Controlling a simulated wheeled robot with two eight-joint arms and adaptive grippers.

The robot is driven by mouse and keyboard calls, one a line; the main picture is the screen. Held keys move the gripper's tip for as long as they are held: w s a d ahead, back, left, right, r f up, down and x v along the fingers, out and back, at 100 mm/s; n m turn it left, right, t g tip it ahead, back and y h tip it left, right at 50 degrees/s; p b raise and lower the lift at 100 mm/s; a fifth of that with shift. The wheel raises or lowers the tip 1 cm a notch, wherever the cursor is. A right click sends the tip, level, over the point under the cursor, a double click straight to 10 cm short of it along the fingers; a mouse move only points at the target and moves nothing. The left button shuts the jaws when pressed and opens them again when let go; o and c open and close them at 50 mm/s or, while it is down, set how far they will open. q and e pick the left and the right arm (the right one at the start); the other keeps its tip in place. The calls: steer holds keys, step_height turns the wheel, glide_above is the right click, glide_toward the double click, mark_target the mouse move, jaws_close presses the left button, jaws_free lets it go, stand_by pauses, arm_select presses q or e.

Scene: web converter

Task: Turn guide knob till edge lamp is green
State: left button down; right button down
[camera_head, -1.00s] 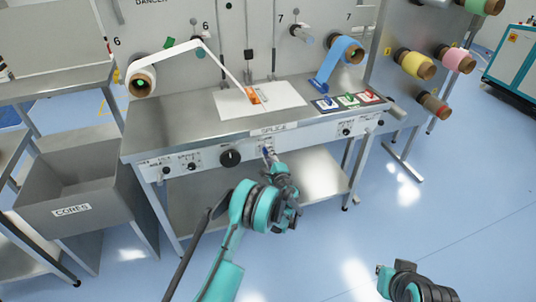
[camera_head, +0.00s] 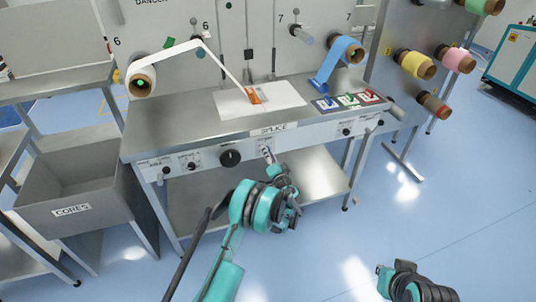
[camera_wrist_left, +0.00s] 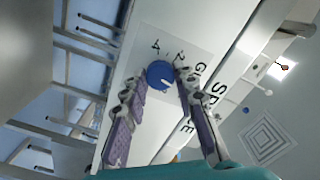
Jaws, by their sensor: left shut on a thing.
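The guide knob is a blue round knob (camera_wrist_left: 159,75) on a white panel label with numbers and letters in the left wrist view. My left gripper (camera_wrist_left: 156,82) has one finger on each side of it and is shut on it. In the head view, the left gripper (camera_head: 268,156) is at the front panel under the SPLICE label, and it hides the knob. I cannot tell which light is the edge lamp. My right gripper is out of view; only part of my right arm shows at the bottom right.
The splice table (camera_head: 185,118) carries a white sheet with an orange piece and several coloured cards. A black knob (camera_head: 230,158) is left of my gripper on the panel. A grey CORES bin (camera_head: 105,205) stands at left. The blue floor in front is clear.

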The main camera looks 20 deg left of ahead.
arm_select(q)
steer(key=shift+f+n, duration=0.1)
steer(key=shift+n, duration=3.7)
steer(key=c, duration=1.2)
jaws_free()
steer(key=v, duration=1.2)
